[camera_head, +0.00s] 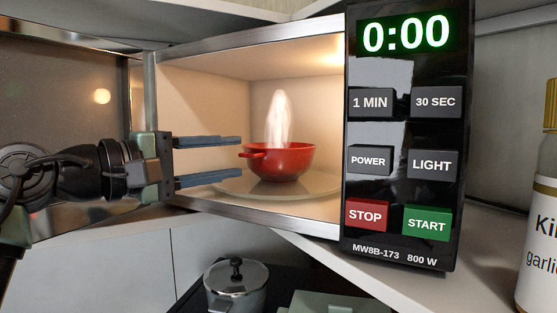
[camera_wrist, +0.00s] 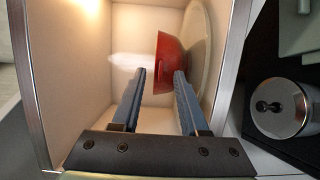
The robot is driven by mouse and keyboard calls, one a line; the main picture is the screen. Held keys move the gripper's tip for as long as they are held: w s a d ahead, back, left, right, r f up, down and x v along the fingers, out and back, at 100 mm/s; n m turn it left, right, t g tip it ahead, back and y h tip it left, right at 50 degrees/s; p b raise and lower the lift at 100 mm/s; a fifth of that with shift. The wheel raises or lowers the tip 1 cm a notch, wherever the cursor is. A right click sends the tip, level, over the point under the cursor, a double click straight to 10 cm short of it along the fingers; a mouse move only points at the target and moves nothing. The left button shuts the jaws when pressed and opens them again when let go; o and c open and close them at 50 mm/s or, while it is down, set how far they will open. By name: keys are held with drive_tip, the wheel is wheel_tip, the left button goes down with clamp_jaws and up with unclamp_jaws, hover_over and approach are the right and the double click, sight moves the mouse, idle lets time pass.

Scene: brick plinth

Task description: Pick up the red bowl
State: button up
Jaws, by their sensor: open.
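The red bowl (camera_head: 281,163) stands upright on the turntable plate (camera_head: 232,184) inside the open microwave, with white steam above it. In the wrist view the bowl (camera_wrist: 169,62) lies beyond the fingertips (camera_wrist: 160,72), partly behind the right finger. I cannot tell if a finger touches it.
The microwave door (camera_head: 70,95) is swung open at the left. The control panel (camera_head: 405,140) is right of the opening and reads 0:00. A lidded pot (camera_head: 235,288) is below. A garlic bottle (camera_head: 540,230) stands at the far right.

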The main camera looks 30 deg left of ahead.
sight(248, 156)
drive_tip(key=p+x, duration=0.1)
drive_tip(key=x, duration=0.3)
drive_tip(key=shift+w+a+f+p, duration=0.1)
drive_tip(key=shift+w+p, duration=0.15)
drive_tip(key=shift+p, duration=0.15)
drive_tip(key=shift+c, duration=0.3)
clamp_jaws()
drive_tip(key=shift+f, duration=0.25)
idle(0.4)
drive_tip(key=shift+s+r, duration=0.1)
drive_tip(key=shift+r, duration=0.2)
